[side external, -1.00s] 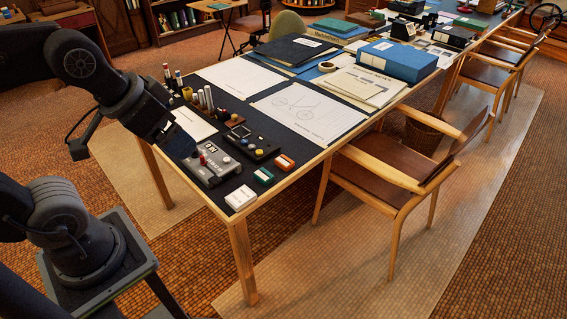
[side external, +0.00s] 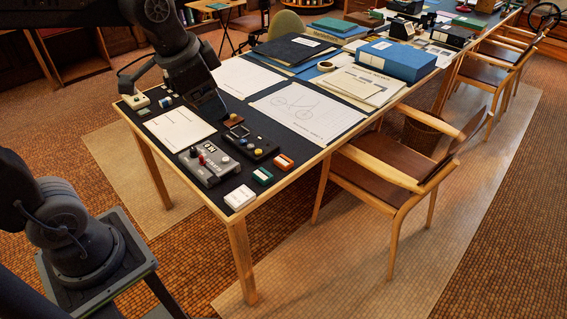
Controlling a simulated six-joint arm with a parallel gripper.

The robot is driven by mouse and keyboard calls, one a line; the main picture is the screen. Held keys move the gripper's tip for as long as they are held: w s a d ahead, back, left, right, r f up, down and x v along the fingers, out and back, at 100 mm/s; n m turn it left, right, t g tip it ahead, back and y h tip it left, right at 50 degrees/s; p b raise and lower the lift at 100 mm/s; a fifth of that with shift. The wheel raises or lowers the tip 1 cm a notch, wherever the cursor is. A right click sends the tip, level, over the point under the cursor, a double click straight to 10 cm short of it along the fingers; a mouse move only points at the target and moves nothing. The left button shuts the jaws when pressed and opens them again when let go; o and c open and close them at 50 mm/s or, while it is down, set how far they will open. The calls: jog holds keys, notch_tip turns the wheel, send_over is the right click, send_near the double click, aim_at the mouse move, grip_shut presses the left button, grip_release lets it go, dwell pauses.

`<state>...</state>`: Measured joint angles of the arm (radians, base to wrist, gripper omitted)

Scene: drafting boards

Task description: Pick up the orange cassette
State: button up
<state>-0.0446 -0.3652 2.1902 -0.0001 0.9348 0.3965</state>
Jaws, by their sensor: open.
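The orange cassette (side external: 283,161) is a small block with a pale label. It lies on the dark table top near the right front edge, fully in view, beside a dark green cassette (side external: 262,176). My gripper (side external: 214,113) is open, up and to the left of the orange cassette and well apart from it. It points down over the table near a wooden rack, most of which my arm hides. Its fingers are dark and hard to make out.
A grey control box (side external: 208,164), a black device (side external: 249,142) and a white block (side external: 240,198) sit near the cassettes. Paper sheets (side external: 308,108) and a blue box (side external: 397,60) lie farther back. A wooden chair (side external: 391,171) stands at the table's right side.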

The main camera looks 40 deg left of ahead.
jog(key=w+a+f+m+g, duration=0.1)
jog(key=w+a+f+m, duration=0.15)
jog(key=w, duration=0.45)
jog(key=w+a+f+m+g, duration=0.1)
jog(key=w+m, duration=0.2)
jog(key=w, duration=0.3)
jog(key=m+g, duration=0.2)
jog(key=m, duration=0.7)
send_over(282, 159)
jog(key=shift+n, duration=0.25)
notch_tip(282, 159, down, 28)
jog(key=shift+s+f, duration=0.1)
jog(key=shift+f, duration=3)
jog(key=c, duration=1)
